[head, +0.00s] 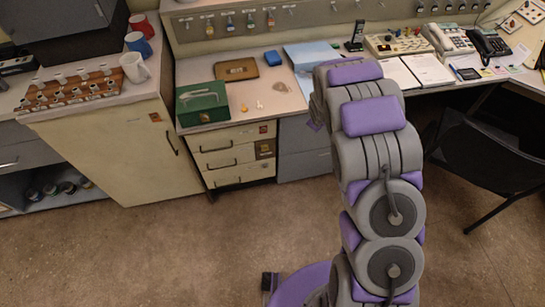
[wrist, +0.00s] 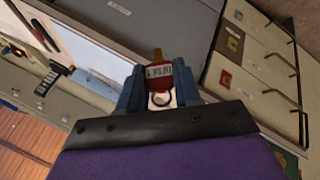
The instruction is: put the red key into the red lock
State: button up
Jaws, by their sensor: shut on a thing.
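My gripper (wrist: 157,90) shows in the wrist view with its two blue-grey fingers shut on the red key (wrist: 160,76). The key has a red tag with a pale label, a brassy tip pointing away and a metal ring near the palm. It is held clear of the desk and drawers. In the head view my arm hides the gripper and key. I cannot make out the red lock for certain. A small reddish square plate sits on a drawer front in the head view (head: 263,129), and a similar plate shows in the wrist view (wrist: 225,79).
A green box (head: 202,104), a brown flat case (head: 236,69) and small items lie on the desk. Mugs (head: 134,67) and a rack (head: 70,90) stand on the left cabinet. Phones (head: 448,40) are at right. A black chair (head: 490,155) stands right of my arm.

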jog(key=w+a+f+n+t, duration=0.2)
jog(key=a+f+n, duration=0.2)
jog(key=n+t+y, duration=0.6)
jog(key=n+y, duration=0.5)
send_near(262, 130)
jog(key=shift+w+a, duration=0.8)
jog(key=shift+a, duration=0.65)
jog(key=shift+w+a, duration=0.1)
jog(key=shift+w, duration=0.5)
jog(key=shift+f, duration=0.1)
jog(key=shift+w+a, duration=0.15)
jog(key=shift+w, duration=0.45)
jog(key=shift+w+a, duration=0.15)
jog(key=shift+w, duration=0.45)
